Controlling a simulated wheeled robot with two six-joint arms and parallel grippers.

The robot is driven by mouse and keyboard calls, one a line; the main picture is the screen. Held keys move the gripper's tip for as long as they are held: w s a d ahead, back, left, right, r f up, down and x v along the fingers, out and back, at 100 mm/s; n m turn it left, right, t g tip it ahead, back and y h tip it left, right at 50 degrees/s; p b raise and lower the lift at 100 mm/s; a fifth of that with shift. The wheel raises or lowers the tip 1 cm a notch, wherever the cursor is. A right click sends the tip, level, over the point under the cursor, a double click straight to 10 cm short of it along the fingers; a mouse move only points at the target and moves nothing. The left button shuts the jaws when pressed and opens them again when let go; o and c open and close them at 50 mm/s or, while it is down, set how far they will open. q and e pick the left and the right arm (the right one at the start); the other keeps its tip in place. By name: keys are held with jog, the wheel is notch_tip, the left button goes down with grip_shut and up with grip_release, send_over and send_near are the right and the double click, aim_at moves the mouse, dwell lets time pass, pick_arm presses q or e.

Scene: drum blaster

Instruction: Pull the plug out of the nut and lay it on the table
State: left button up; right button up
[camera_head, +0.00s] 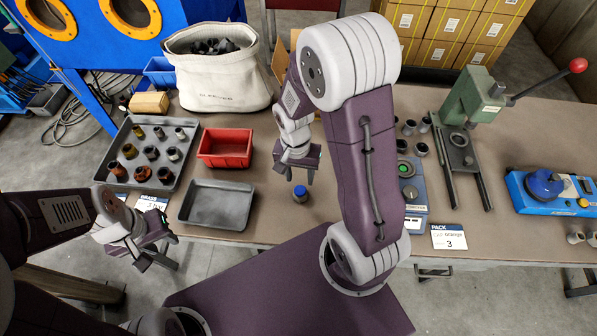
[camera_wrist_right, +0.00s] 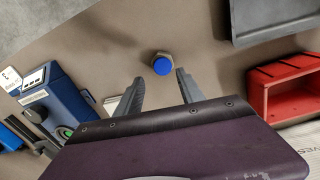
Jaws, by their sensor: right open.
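A small nut (camera_wrist_right: 163,56) with a blue plug (camera_wrist_right: 162,67) on its top stands on the brown table. In the head view the blue plug (camera_head: 300,190) shows just below my right gripper. My right gripper (camera_head: 297,176) is open above the table; in the right wrist view its two fingers (camera_wrist_right: 158,85) are spread and the plug lies just beyond their tips, with nothing between them. My left gripper (camera_head: 152,256) hangs at the table's front left edge, away from the plug. Whether its fingers are open is hard to see.
A red bin (camera_head: 226,163) and an empty grey tray (camera_head: 190,222) lie left of the plug. A tray (camera_head: 112,178) of several fittings is farther left. A blue scale-like device (camera_head: 414,222) and a green press (camera_head: 470,98) stand right. Bare table surrounds the plug.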

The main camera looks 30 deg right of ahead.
aim_at(300, 190)
jog(key=f+b, duration=0.1)
jog(key=w+f, duration=0.1)
jog(key=shift+f+b, duration=0.4)
jog(key=f+b, duration=0.4)
jog(key=shift+s+d+f+b, duration=0.1)
jog(key=shift+s+f+b, duration=0.15)
jog(key=shift+s+b, duration=0.1)
jog(key=shift+w+f, duration=0.15)
jog(key=shift+f, duration=0.15)
pick_arm(q)
notch_tip(300, 190, down, 8)
jog(key=shift+w+r, duration=0.2)
jog(key=shift+w, duration=0.25)
jog(key=shift+s, duration=0.1)
pick_arm(e)
jog(key=shift+r, duration=0.1)
